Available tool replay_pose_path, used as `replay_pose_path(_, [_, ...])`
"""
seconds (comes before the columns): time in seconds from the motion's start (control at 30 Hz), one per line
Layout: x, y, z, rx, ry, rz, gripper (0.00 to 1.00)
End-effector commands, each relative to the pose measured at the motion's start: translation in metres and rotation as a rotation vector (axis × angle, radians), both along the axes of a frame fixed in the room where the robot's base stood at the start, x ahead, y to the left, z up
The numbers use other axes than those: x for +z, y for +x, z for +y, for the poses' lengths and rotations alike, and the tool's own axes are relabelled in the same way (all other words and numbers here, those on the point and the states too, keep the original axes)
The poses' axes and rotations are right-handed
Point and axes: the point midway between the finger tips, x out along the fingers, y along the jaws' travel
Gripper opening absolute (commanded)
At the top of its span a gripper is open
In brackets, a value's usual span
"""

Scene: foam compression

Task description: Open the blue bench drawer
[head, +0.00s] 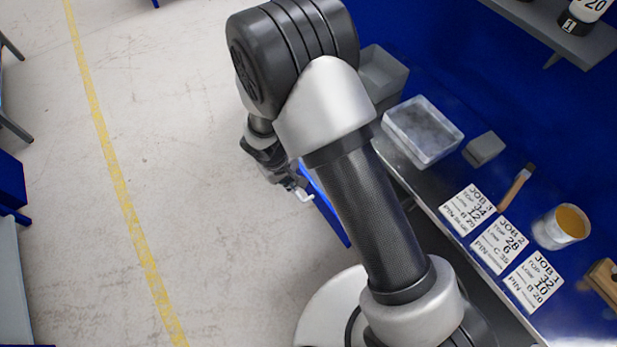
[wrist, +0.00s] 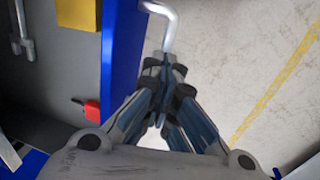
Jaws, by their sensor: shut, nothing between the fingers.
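The blue drawer front (head: 333,218) stands out from the bench edge in the head view; my arm hides the space between. In the wrist view the blue front (wrist: 121,60) is an upright panel left of my fingers. Its pale bent handle (head: 304,197) sticks out on the floor side; it also shows at the top of the wrist view (wrist: 170,20). My gripper (wrist: 165,66) is shut with nothing between the fingers. Its fingertips are at the lower end of the handle in the picture; I cannot tell whether they touch it.
Behind the front, the wrist view shows a grey space with a yellow block (wrist: 78,14) and a red item (wrist: 92,110). The bench top holds a clear tray (head: 423,131), a grey block (head: 484,149), job cards (head: 500,245), a brush and a pot (head: 562,227).

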Motion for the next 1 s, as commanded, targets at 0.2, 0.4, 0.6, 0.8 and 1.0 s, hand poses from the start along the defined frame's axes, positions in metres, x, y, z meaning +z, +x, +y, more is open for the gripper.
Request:
replay_pose_path(0.2, [-0.004,-0.001,-0.007,-0.006,-0.006,0.007,0.15])
replay_pose_path(0.4, [-0.004,-0.001,-0.007,-0.005,-0.006,0.008,0.29])
replay_pose_path(0.6, [-0.004,-0.001,-0.007,-0.005,-0.006,0.007,0.3])
replay_pose_path(0.8, [0.001,-0.001,-0.006,-0.005,-0.005,0.008,0.3])
replay_pose_path(1.0, [0.016,-0.003,-0.004,-0.005,-0.007,0.008,0.3])
